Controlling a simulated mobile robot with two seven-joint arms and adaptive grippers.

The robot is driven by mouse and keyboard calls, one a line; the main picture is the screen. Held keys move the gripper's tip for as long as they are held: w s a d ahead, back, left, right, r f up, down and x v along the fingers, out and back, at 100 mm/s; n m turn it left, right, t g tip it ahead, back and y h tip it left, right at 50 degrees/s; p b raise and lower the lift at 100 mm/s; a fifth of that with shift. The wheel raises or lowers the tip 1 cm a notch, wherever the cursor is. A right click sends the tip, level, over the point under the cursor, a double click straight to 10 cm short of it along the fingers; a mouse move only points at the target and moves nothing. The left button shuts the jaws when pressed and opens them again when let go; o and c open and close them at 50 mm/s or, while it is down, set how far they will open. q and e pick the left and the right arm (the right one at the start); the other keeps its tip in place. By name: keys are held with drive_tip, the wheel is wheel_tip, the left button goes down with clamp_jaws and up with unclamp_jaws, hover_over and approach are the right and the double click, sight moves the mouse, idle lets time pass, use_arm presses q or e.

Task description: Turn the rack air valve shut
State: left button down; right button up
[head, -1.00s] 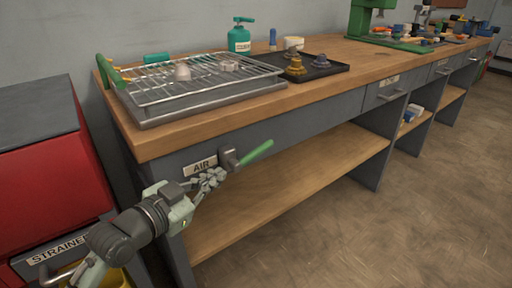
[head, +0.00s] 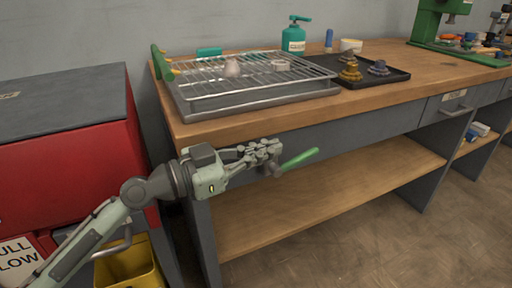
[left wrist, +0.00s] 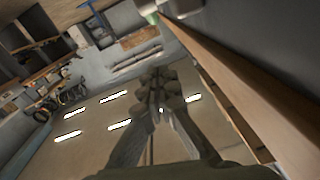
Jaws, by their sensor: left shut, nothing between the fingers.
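The air valve's green lever handle (head: 300,158) sticks out from the front of the workbench, slanting up to the right. The dark valve body at its left end is mostly hidden behind my left gripper. My left gripper (head: 272,150) is shut and empty, just left of and slightly above the handle's inner end; I cannot tell whether it touches the valve. In the left wrist view the closed fingers (left wrist: 160,88) show in the middle with nothing between them. The AIR label is hidden. My right gripper is not in view.
The wooden workbench (head: 230,127) carries a wire rack (head: 250,76), a black tray (head: 395,77) and a teal pump bottle (head: 295,38). A red cabinet (head: 70,175) and a yellow bucket (head: 128,265) stand at the left. The floor at right is clear.

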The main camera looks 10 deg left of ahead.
use_arm(q)
drive_tip(key=p, duration=0.2)
hover_over(294, 163)
drive_tip(key=s, duration=0.1)
drive_tip(key=f, duration=0.1)
drive_tip(key=w+f+b, duration=0.1)
drive_tip(key=f, duration=0.1)
drive_tip(key=shift+f, duration=0.35)
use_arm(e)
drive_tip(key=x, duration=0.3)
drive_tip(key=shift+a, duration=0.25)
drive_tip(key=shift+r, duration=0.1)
